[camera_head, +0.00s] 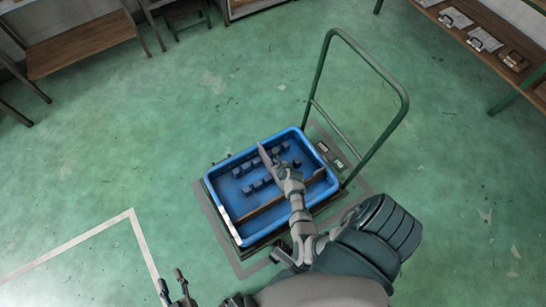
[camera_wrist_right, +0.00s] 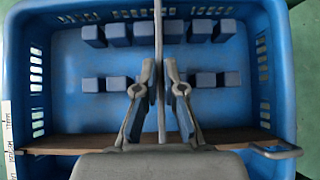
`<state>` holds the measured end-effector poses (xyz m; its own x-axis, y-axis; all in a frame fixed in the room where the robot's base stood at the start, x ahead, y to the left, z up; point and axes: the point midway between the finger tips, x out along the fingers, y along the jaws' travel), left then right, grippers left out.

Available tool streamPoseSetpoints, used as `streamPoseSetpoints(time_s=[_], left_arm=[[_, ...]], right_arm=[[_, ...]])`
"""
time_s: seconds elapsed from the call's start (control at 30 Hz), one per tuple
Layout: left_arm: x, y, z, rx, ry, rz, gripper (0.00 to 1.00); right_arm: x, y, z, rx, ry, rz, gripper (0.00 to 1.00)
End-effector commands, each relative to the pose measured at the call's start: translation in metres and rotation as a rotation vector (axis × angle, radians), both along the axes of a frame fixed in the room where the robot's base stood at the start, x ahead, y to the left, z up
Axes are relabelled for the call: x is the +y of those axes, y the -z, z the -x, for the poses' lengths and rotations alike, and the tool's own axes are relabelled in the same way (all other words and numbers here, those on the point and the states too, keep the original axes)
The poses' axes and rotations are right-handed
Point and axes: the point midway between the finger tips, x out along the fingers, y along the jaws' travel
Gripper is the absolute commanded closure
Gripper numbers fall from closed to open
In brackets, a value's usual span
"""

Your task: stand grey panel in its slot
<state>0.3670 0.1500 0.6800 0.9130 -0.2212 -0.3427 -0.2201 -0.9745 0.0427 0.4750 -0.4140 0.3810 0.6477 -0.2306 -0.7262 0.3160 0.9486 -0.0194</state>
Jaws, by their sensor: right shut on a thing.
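The grey panel (camera_wrist_right: 159,40) shows edge-on in the right wrist view as a thin upright strip between my fingers. In the head view the grey panel (camera_head: 264,155) stands over the blue tray (camera_head: 224,211), near its far side. My right gripper (camera_head: 272,166) is shut on it; its fingers also show in the right wrist view (camera_wrist_right: 160,78). Two rows of blue blocks (camera_wrist_right: 118,34) form slots on the tray floor. The panel lines up with a gap between blocks; whether its lower edge touches the floor is hidden. My left gripper (camera_head: 178,290) is open and empty, outside the tray.
The tray sits on a cart with a green push handle (camera_head: 384,135). More panels lie on a shelf (camera_head: 490,45) at the upper right.

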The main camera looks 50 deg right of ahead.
Motion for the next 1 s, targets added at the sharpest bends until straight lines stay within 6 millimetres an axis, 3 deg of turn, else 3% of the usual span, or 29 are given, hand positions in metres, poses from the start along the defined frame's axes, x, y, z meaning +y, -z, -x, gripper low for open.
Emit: streamPoseSetpoints(time_s=[0.4, 0.73, 0.8, 0.87, 1.0], left_arm=[[0.0, 0.016, 0.002, 0.017, 0.0, 0.0, 0.6], [0.0, 0.017, 0.003, 0.017, 0.0, 0.0, 0.6], [0.0, 0.017, 0.002, 0.018, 0.0, 0.0, 0.6], [0.0, 0.017, 0.002, 0.018, 0.0, 0.0, 0.6], [0.0, 0.017, 0.002, 0.018, 0.0, 0.0, 0.6]], right_arm=[[0.0, 0.019, 0.001, 0.002, 0.0, -0.001, 1.0], [0.0, 0.019, 0.0, 0.0, 0.0, 0.0, 1.0], [0.0, 0.019, 0.0, 0.0, 0.0, 0.0, 0.77], [0.0, 0.019, 0.0, 0.0, 0.0, 0.0, 0.63], [0.0, 0.02, 0.0, 0.0, 0.0, 0.0, 0.63]])
